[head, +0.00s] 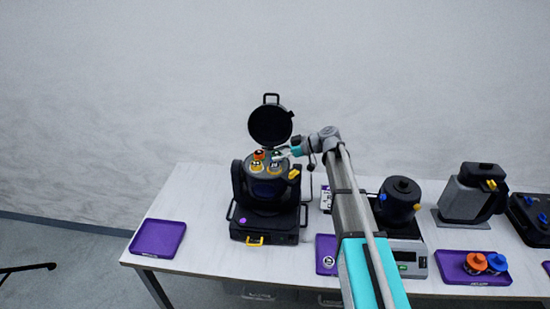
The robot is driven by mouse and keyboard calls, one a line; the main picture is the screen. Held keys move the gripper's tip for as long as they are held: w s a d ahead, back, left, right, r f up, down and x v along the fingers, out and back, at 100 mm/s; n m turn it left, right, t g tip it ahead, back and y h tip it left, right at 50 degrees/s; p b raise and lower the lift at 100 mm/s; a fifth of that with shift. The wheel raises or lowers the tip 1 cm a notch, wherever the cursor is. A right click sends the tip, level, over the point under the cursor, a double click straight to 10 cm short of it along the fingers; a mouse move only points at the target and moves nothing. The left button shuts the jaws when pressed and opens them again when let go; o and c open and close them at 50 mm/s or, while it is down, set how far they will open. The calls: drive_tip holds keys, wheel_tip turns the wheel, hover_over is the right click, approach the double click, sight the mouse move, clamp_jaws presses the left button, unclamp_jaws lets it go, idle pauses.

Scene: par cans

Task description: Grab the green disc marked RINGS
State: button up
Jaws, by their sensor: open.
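I cannot make out a green disc marked RINGS; lettering is too small to read. An open black par can (262,183) stands on a dark base, its round lid (270,126) tipped up behind it. In its top sit small yellow-rimmed pieces, one at left with an orange-red top (259,155) and one at right (274,168). My gripper (280,155) is open just above the right piece, reaching in from the right. It is small in view, and whether it touches anything cannot be told. My arm crosses the right middle of the view.
An empty purple tray (158,238) lies at the table's left. Another purple tray (325,246), partly behind my arm, holds a small round piece. A black pot (399,200) and a grey housing (467,195) stand to the right. A purple tray (474,277) holds orange and blue discs.

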idle(0.3)
drive_tip(key=c, duration=0.7)
drive_tip(key=shift+r, duration=0.15)
drive_tip(key=shift+c, duration=0.2)
drive_tip(key=shift+r+p, duration=0.95)
drive_tip(key=shift+p, duration=0.1)
drive_tip(key=s+r+p, duration=0.1)
drive_tip(key=r+p, duration=0.1)
drive_tip(key=s+a+r+p, duration=0.1)
drive_tip(key=s+r+p, duration=0.1)
drive_tip(key=r+p, duration=0.1)
drive_tip(key=s+r+p, duration=0.2)
drive_tip(key=shift+a+r+p, duration=0.3)
drive_tip(key=shift+a+p, duration=0.05)
drive_tip(key=s+a+r+p, duration=0.3)
drive_tip(key=s, duration=0.5)
drive_tip(key=shift+r, duration=0.15)
drive_tip(key=shift+s, duration=0.15)
